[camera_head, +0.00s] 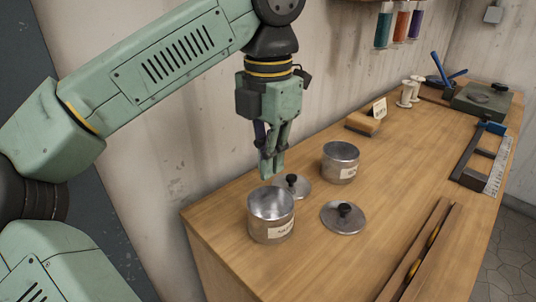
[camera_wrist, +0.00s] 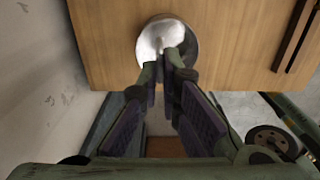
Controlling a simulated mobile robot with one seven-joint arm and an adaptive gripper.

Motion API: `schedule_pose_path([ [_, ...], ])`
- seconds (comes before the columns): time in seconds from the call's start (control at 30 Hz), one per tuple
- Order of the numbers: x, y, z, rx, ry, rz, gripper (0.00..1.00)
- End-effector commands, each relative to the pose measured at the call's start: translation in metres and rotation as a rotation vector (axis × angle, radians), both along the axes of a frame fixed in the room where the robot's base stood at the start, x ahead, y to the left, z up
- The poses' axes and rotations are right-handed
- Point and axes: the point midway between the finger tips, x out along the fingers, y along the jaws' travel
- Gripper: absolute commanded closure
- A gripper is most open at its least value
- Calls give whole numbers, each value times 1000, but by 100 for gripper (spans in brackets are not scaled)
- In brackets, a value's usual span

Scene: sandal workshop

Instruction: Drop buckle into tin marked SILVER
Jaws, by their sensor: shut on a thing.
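My gripper (camera_head: 271,168) points down above the bench, just over the far rim of the nearer tin. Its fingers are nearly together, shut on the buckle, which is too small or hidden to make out. The nearer tin (camera_head: 268,228) is silver-grey and open, with a white label that seems to begin with S. The second tin (camera_head: 338,166) stands behind and to the right, also open; its label is unreadable. In the wrist view, a round shiny tin (camera_wrist: 150,40) lies beyond my fingertips (camera_wrist: 164,68).
A lid with a black knob (camera_head: 343,219) lies right of the nearer tin; another lid (camera_head: 296,188) lies behind it. A wooden block with a card (camera_head: 362,124), white spools (camera_head: 407,93) and a long wooden rack (camera_head: 420,255) are also on the wooden bench (camera_head: 400,165).

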Motion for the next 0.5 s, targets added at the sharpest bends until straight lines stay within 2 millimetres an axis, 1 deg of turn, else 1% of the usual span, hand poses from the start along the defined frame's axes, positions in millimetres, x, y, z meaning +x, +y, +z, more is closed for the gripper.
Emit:
schedule_pose_path([
  [0.2,0,0,0,0,0,0,100],
  [0.23,0,0,0,0,0,0,93],
  [0.5,0,0,0,1,-1,0,75],
])
